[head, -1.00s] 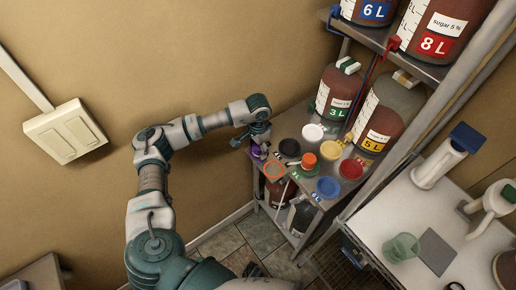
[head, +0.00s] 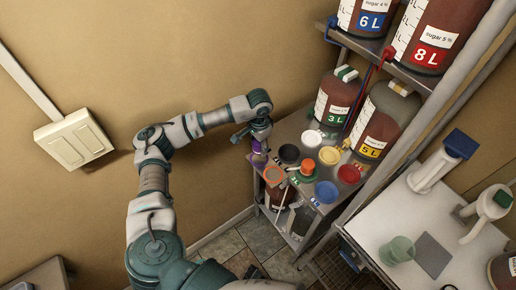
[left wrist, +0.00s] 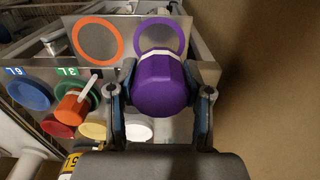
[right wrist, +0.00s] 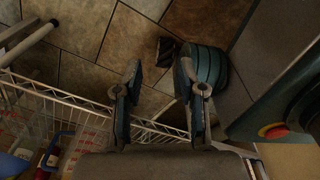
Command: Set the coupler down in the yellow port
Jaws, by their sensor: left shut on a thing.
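My left gripper (left wrist: 162,118) is shut on a purple coupler (left wrist: 162,82) with a pale band. In the left wrist view it overlaps a purple ring (left wrist: 162,24) on the shelf top; the gap between them cannot be judged. In the head view the coupler (head: 257,159) hangs below my left wrist, at the left end of the shelf. The yellow port (head: 330,155) is a round disc farther right on that shelf top; it also shows in the left wrist view (left wrist: 93,130). My right gripper (right wrist: 158,80) is open and empty over the floor.
An orange-topped piece (head: 308,164) stands among the black (head: 289,153), white (head: 312,138), red (head: 349,173) and blue (head: 326,191) discs. An orange ring (left wrist: 95,40) lies beside the purple one. Large jugs (head: 337,97) stand behind; a wall is at the left.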

